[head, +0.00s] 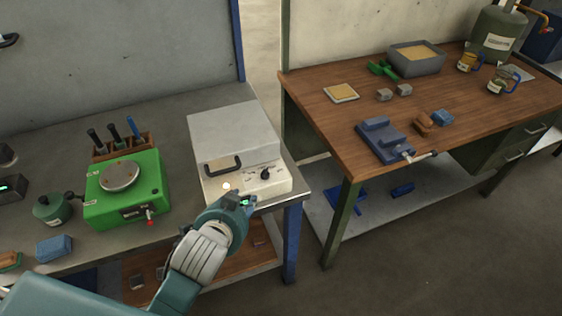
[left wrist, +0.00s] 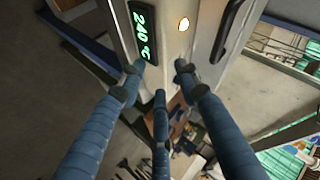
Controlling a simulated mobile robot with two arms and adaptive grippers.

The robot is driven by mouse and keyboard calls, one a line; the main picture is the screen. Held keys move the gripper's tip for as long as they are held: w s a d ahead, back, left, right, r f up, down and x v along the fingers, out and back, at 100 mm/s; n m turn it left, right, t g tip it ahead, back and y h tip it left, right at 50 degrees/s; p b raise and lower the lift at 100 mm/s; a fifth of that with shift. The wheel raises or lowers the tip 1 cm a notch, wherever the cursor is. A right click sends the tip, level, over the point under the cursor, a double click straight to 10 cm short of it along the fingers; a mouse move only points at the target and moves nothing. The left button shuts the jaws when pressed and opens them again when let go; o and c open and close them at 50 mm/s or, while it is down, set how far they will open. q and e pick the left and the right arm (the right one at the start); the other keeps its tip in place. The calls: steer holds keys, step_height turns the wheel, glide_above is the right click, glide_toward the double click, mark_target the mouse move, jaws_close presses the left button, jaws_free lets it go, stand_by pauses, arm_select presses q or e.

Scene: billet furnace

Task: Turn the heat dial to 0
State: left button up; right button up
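The furnace (head: 236,135) is a pale box with a dark front handle (head: 222,165), on the left bench. The heat dial (head: 265,174) is a small black knob on its front panel; its setting is too small to read. My left gripper (head: 243,203) is in front of the panel, below and left of the dial, apart from it. In the left wrist view, my left gripper's (left wrist: 158,78) blue fingers are spread and empty, facing the green display (left wrist: 144,30), which reads 240 °C, and a lit lamp (left wrist: 184,24). The dial cannot be made out there. My right gripper is out of view.
A green device with a round plate (head: 125,190) stands left of the furnace, with a tool rack (head: 124,147) behind it. A wooden workbench (head: 320,112) with a blue vise (head: 384,142) stands to the right, across a gap.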

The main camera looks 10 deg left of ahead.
arm_select(q)
steer(key=w+d+r+m+t+h, duration=0.2)
steer(key=w+d+r+m+t, duration=0.15)
steer(key=r, duration=0.35)
steer(key=w+d+r+m+t+h, duration=0.1)
steer(key=w+d+r+m+t, duration=0.15)
steer(key=w+r+m, duration=0.35)
steer(key=w+d+r+m+t+h, duration=0.2)
steer(key=w+d+r+m+t, duration=0.15)
steer(key=r, duration=0.55)
steer(key=s+d+r+m+g+h, duration=0.1)
steer(key=d+r+m+g+h, duration=0.1)
steer(key=d+r+m+h, duration=0.85)
steer(key=s+d+f+m+g+h, duration=0.25)
steer(key=d+m+g, duration=0.45)
steer(key=m, duration=0.6)
steer(key=s+d+f+m+g+h, duration=0.3)
steer(key=d+m+g, duration=0.4)
steer(key=m, duration=0.6)
steer(key=m+g+y, duration=0.4)
steer(key=m+y, duration=1.2)
steer(key=y, duration=0.4)
glide_above(266, 170)
step_height(266, 170, down, 15)
step_height(266, 170, down, 9)
steer(key=p, duration=0.4)
steer(key=shift+s+f, duration=0.1)
steer(key=shift+f, duration=0.1)
steer(key=shift+f+p, duration=0.3)
steer(key=shift+f, duration=0.4)
